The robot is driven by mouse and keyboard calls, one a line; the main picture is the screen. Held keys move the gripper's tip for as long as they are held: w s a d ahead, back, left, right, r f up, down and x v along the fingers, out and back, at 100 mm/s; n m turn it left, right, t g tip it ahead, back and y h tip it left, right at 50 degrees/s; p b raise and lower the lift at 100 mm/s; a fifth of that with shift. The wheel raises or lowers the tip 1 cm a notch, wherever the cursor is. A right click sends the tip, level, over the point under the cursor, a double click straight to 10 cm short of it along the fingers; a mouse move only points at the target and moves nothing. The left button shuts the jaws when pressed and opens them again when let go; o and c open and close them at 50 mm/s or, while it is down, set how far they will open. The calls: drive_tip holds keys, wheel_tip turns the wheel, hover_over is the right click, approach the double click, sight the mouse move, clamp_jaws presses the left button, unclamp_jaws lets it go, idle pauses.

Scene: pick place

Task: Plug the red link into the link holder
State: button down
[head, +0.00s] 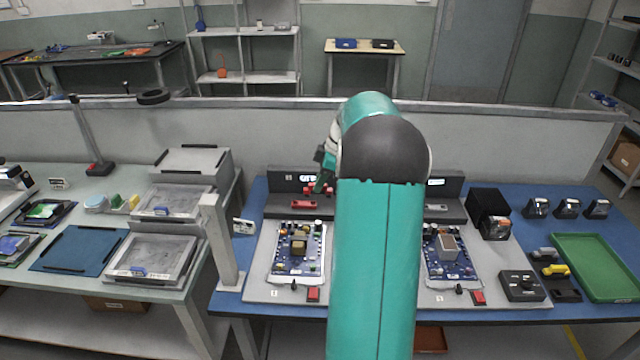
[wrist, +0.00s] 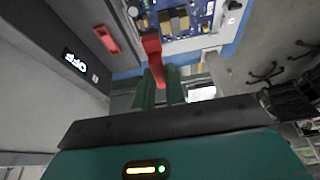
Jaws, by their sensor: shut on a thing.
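My gripper (wrist: 158,88) is shut on the red link (wrist: 152,46), which sticks out beyond the two green fingertips in the wrist view. In the head view my gripper (head: 322,182) is above the left grey test station (head: 282,211), with red showing around its tips. A red, slotted-looking piece (wrist: 105,39) is set in the station's grey face, apart from the held link; it also shows in the head view (head: 304,204). I cannot tell for sure whether this piece is the link holder. My arm hides the space between the two stations.
The left station's display (wrist: 76,61) reads OFF. A blue circuit board (head: 299,250) lies in front of it, with a red button (head: 313,294) nearby. A second board (head: 449,255) is at right. A green tray (head: 598,266) and black boxes stand further right. A grey post (head: 222,242) rises at left.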

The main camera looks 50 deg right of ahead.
drive_tip(key=shift+r, duration=0.95)
